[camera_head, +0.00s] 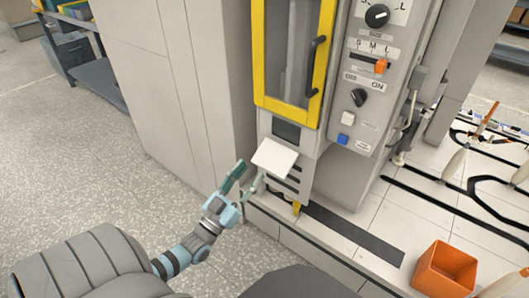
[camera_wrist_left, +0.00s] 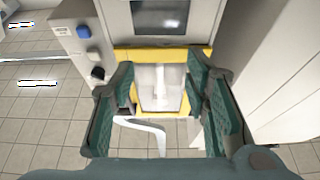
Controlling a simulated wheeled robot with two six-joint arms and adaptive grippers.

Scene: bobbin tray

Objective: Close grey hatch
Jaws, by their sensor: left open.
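The grey hatch (camera_head: 275,158) shows in the head view as a pale flat flap, tilted outward from the machine front below a small dark screen (camera_head: 286,130). Dark slots lie below and beside it. My left gripper (camera_head: 249,174) is open and empty, just left of and below the flap. Its fingertips are close to the flap's lower left edge; I cannot tell whether they touch. In the left wrist view, the spread green fingers (camera_wrist_left: 160,90) frame the machine front, which appears upside down. I cannot make out the flap there. My right gripper is not in view.
A yellow-framed door (camera_head: 257,60) with a dark handle stands above the screen. A control panel (camera_head: 366,75) with knobs and buttons is to the right. A tall grey cabinet (camera_head: 165,70) stands left. An orange bin (camera_head: 444,268) sits lower right. The speckled floor at left is clear.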

